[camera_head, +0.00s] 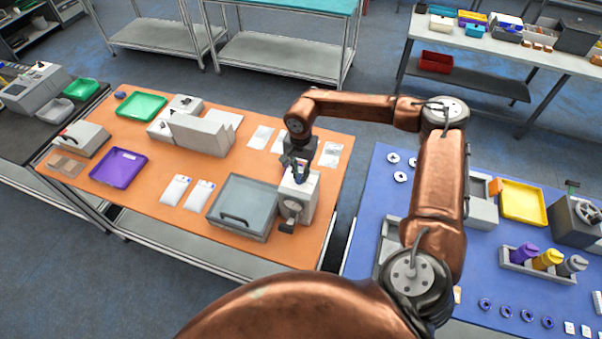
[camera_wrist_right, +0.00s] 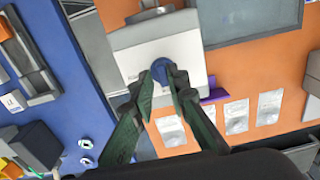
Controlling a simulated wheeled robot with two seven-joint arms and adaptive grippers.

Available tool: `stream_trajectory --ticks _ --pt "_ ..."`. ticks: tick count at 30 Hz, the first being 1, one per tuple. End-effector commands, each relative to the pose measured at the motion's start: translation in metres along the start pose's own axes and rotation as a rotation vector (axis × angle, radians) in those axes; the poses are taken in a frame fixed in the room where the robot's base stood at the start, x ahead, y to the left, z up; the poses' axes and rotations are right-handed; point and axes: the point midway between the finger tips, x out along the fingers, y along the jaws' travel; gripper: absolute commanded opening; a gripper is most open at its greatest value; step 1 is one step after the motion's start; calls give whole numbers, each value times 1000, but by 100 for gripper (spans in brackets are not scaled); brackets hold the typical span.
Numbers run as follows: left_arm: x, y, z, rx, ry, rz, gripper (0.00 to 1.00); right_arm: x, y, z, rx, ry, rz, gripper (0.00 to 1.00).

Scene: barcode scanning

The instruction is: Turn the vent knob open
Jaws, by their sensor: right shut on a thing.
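The vent knob is a small round blue knob (camera_wrist_right: 160,70) on top of a white box-shaped device (camera_wrist_right: 175,45). In the head view the device (camera_head: 306,196) stands near the right edge of the orange table. My right gripper (camera_head: 297,168) reaches down onto its top and mostly hides the knob there. In the right wrist view the two fingers of my right gripper (camera_wrist_right: 160,78) are closed on either side of the blue knob. My left gripper is not in view.
A grey lidded case (camera_head: 243,206) lies left of the device. White packets (camera_head: 187,191), a purple tray (camera_head: 118,168) and a green tray (camera_head: 141,104) are on the orange table (camera_head: 215,175). A blue table (camera_head: 415,275) stands to the right across a narrow gap.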

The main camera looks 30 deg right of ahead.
Motion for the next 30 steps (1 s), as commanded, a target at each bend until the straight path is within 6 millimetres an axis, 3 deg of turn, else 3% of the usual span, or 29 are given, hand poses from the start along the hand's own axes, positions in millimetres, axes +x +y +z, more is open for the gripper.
stream_trajectory --ticks 3,7,13,21,30 --pt "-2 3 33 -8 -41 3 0 2 2 2 -2 -6 8 0" --pt "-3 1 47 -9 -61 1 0 1 1 2 -2 -6 6 0" --pt "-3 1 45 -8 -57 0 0 1 2 2 3 -6 6 0" --pt "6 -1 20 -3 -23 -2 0 2 2 2 77 -5 5 0" --pt "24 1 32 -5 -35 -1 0 2 1 1 306 -4 3 0"
